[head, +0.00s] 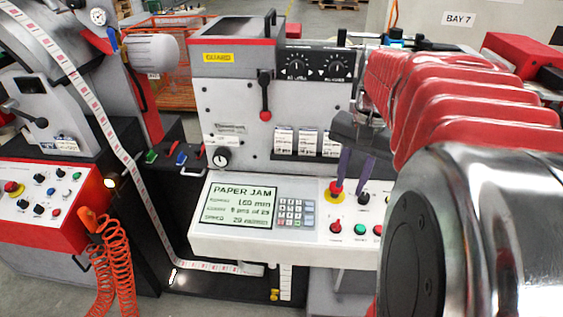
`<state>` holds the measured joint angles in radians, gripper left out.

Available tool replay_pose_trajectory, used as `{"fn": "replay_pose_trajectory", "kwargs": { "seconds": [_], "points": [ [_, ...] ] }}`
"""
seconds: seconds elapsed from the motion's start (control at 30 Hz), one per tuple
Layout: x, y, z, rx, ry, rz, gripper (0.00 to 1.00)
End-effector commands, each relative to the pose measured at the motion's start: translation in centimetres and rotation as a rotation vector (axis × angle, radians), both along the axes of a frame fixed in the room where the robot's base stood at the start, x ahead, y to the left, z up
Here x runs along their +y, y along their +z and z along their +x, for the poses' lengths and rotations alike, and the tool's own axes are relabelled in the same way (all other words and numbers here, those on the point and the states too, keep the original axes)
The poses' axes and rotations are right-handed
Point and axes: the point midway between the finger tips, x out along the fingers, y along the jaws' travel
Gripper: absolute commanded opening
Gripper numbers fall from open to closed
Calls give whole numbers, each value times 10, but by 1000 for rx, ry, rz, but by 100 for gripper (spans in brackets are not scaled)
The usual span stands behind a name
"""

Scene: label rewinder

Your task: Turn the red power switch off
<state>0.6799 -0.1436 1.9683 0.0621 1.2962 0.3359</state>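The light front panel of the machine (215,232) carries the controls. A small red control (336,226) stands at its right part, with a label under it too small to read; I cannot tell for sure that it is the power switch or how it is set. Above it is a red button on a yellow base (336,190). My gripper (352,180) is over this panel, its two purple fingers pointing down and apart, with nothing seen between them. The fingertips overlap the area just above and beside the red button in the picture; I cannot tell whether they touch.
A screen reading PAPER JAM (240,205) and a keypad (296,212) are left of the controls. A black knob (364,199) and a green button (378,230) are close by. A red-ended lever (265,114) projects above. My arm hides the panel's right side.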

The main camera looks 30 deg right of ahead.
Motion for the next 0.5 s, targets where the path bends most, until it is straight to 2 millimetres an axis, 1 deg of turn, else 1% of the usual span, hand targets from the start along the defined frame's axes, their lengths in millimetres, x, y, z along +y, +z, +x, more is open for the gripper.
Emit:
{"fn": "replay_pose_trajectory", "kwargs": {
  "seconds": [0.13,0.23,0.37,0.5],
  "points": [
    [0,-5,0,0,1,0,27],
    [1,-13,1,2,1,1,27],
    [2,-29,1,2,1,2,27],
    [2,-51,2,2,1,2,27]
  ]
}}
